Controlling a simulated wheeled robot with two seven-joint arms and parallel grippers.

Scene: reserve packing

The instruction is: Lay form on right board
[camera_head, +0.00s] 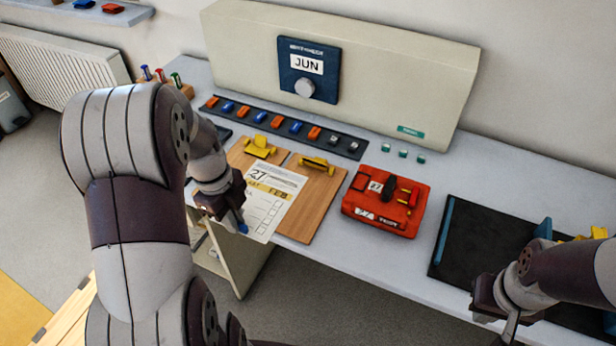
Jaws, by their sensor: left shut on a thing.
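The form (270,203), a white sheet with yellow bands and "27" and "FEB" printed on it, is held at its lower left side by my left gripper (238,220). It overlaps the left part of the right board (318,205), a wooden clipboard with a yellow clip (318,166) at its top. I cannot tell whether the form touches the board. The left board (239,157), with its own yellow clip (260,147), is partly hidden by the form and my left arm. My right gripper (498,310) is low at the right, partly cut off by the frame.
A red box (386,203) stands right of the right board. A black tray (470,238) lies further right, below my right arm. Behind the boards run a dark strip of colored clips (280,124) and a beige panel with a "JUN" dial (308,70).

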